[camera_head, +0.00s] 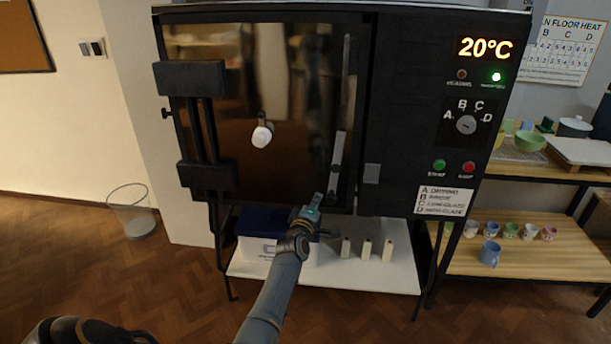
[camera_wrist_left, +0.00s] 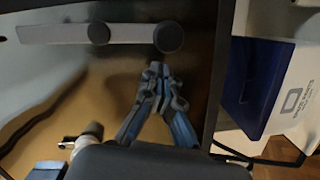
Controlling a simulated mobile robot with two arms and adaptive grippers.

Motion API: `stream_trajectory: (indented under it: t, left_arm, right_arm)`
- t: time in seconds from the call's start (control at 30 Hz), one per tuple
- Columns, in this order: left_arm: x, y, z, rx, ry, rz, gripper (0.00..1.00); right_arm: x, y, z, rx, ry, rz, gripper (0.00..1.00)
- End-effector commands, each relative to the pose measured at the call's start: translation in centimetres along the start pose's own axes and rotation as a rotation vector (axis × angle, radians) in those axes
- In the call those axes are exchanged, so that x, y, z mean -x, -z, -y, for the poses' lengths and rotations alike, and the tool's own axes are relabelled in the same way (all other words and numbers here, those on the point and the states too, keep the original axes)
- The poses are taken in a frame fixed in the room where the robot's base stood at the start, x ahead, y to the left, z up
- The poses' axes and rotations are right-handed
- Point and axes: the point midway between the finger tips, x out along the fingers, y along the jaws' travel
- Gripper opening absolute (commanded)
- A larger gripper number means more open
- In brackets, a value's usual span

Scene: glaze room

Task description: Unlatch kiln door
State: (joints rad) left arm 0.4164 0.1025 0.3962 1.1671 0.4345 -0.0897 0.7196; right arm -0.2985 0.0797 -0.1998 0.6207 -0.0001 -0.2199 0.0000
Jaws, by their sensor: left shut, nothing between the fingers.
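The kiln door (camera_head: 290,150) is closed, with dark reflective glass in a black frame. A light grey latch bar (camera_head: 338,150) stands nearly upright at its right side, tilted slightly. In the left wrist view the latch bar (camera_wrist_left: 60,34) runs across the top, with two dark round knobs (camera_wrist_left: 168,37) on it. My left gripper (camera_head: 316,198) is shut and empty, just below and left of the bar's lower end. In the left wrist view its fingertips (camera_wrist_left: 157,72) are close to the end knob; I cannot tell whether they touch. My right gripper is not in view.
A white plug (camera_head: 262,136) sticks out of the door. The control panel (camera_head: 466,124) is to the right. A blue-lidded box (camera_head: 258,248) and several pale posts (camera_head: 366,249) stand on the shelf below. A wooden rack (camera_head: 550,258) with cups is at right; a wire bin (camera_head: 133,222) at left.

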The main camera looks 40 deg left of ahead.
Motion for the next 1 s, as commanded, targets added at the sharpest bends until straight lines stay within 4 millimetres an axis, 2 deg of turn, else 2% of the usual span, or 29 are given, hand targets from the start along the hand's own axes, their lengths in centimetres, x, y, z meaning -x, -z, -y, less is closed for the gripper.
stream_trajectory:
  t: [0.03, 0.3, 1.0]
  left_arm:
    - [-0.1, -0.4, 0.3, 0.027, -0.006, 0.000, 0.00]
    - [-0.2, -1.2, 0.3, 0.129, -0.023, 0.000, 0.00]
    - [-0.2, -1.4, 0.1, 0.157, -0.028, 0.001, 0.00]
  right_arm:
    - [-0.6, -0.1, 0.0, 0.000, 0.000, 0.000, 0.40]
    - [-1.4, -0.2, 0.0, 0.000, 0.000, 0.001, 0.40]
    - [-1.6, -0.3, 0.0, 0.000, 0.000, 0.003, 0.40]
